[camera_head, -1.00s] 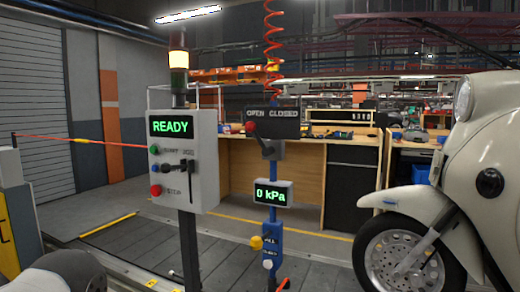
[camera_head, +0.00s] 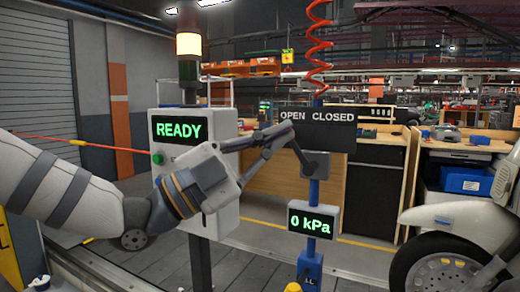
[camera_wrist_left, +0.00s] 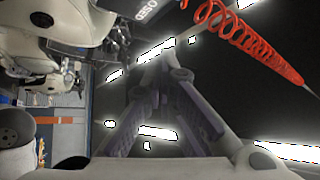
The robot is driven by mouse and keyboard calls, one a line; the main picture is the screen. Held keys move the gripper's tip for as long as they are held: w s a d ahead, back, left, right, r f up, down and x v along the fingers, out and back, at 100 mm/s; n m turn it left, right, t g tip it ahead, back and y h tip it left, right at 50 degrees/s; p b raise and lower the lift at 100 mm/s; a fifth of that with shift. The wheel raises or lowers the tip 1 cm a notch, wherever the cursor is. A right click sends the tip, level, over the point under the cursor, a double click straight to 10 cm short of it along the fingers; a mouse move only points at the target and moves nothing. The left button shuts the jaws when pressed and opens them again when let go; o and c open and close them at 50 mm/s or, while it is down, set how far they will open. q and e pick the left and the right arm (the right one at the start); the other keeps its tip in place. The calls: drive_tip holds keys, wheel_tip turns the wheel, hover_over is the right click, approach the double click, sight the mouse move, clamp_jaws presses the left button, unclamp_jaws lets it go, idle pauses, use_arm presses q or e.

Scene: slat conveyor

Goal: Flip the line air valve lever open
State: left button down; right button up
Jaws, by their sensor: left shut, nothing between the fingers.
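The air valve sits on a blue post under a black OPEN CLOSED sign (camera_head: 335,140) in the head view. Its grey valve body (camera_head: 316,164) shows below the sign. A dark bar (camera_head: 301,154) runs up and left from it, seemingly the lever arm. The lever's red knob is not visible, seemingly hidden by my fingertips. My left gripper (camera_head: 287,130) is shut and empty at the OPEN side of the sign; I cannot tell whether it touches the lever. Its fingers (camera_wrist_left: 168,62) come together in the left wrist view. My right gripper is not in view.
A READY control box (camera_head: 179,130) stands behind my left arm. The pressure readout (camera_head: 313,220) below the valve shows 0 kPa. A red coiled hose (camera_head: 318,45) hangs above; it also shows in the left wrist view (camera_wrist_left: 260,45). A cream scooter (camera_head: 470,230) stands at right.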

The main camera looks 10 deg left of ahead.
sight(297, 150)
use_arm(q)
drive_tip(key=w, duration=0.1)
drive_tip(key=w+d, duration=0.1)
drive_tip(key=w, duration=0.3)
drive_tip(key=shift+w+d, duration=0.15)
drive_tip(key=shift+d, duration=0.25)
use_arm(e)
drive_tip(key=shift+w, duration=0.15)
